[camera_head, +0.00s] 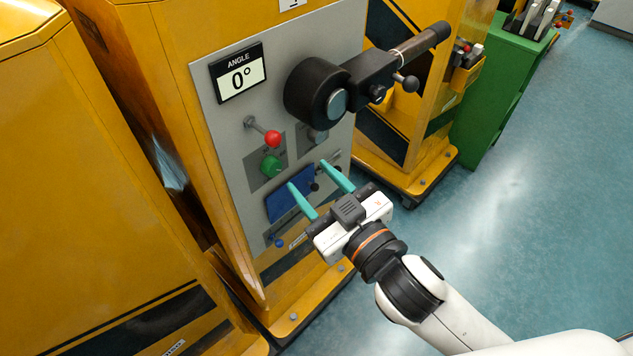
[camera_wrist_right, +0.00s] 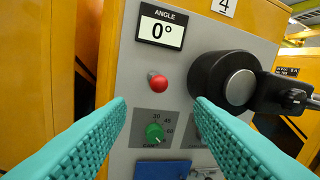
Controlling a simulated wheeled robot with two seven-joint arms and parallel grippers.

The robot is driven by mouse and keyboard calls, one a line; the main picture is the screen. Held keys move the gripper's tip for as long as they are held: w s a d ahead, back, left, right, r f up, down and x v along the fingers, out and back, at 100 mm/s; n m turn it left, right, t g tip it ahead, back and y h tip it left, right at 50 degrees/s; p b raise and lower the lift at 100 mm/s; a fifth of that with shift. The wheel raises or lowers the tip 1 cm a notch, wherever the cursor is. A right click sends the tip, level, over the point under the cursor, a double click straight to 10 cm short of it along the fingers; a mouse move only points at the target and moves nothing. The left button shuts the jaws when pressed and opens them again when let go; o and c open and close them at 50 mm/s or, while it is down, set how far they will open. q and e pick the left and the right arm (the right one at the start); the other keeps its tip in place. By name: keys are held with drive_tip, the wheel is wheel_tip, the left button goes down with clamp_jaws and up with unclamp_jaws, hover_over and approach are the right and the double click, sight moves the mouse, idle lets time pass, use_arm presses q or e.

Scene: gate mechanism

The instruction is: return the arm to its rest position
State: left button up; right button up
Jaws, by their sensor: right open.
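My right gripper (camera_head: 312,187) is open and empty, its two teal fingers apart and pointing at the grey control panel (camera_head: 218,118). In the right wrist view the fingers (camera_wrist_right: 160,118) frame the lower part of the panel. A black crank arm (camera_head: 378,76) with a round hub (camera_head: 318,92) is mounted on the panel, its bar pointing to the upper right. The hub also shows in the right wrist view (camera_wrist_right: 222,82). The angle display (camera_head: 238,76) reads 0°. My left gripper is not in view.
A red-knobbed lever (camera_head: 272,138), a green dial (camera_head: 271,165) and a blue plate (camera_head: 286,196) are on the panel near the fingers. Yellow cabinets (camera_head: 80,180) stand at the left and behind. A green cabinet (camera_head: 490,105) stands at the upper right. The floor (camera_head: 530,230) at the right is clear.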

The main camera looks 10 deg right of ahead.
idle(0.5)
drive_tip(key=w+d+f+m+g+h, duration=0.1)
drive_tip(key=w+d+f+g+h, duration=0.15)
drive_tip(key=f, duration=0.95)
drive_tip(key=w+d+f+g+h, duration=0.15)
drive_tip(key=w+f, duration=0.25)
drive_tip(key=f, duration=0.8)
drive_tip(key=s+d+f+m+g+h, duration=0.1)
drive_tip(key=s+d+f+g, duration=0.15)
drive_tip(key=f, duration=0.65)
drive_tip(key=s+d+f+g+h, duration=0.1)
drive_tip(key=s+d+f, duration=0.15)
drive_tip(key=f, duration=0.65)
drive_tip(key=s+d+f+m+g+h, duration=0.1)
drive_tip(key=s+d+f+g, duration=0.3)
drive_tip(key=s+f, duration=0.9)
drive_tip(key=s+d+f+g, duration=0.1)
drive_tip(key=s+f, duration=0.2)
drive_tip(key=s, duration=0.4)
drive_tip(key=s+d+f+m+g, duration=0.1)
drive_tip(key=s+f, duration=0.3)
drive_tip(key=s, duration=0.3)
drive_tip(key=s+d+f+g, duration=0.2)
drive_tip(key=s+f, duration=0.2)
drive_tip(key=s, duration=0.3)
drive_tip(key=shift+m+h, duration=0.3)
drive_tip(key=shift+m, duration=0.1)
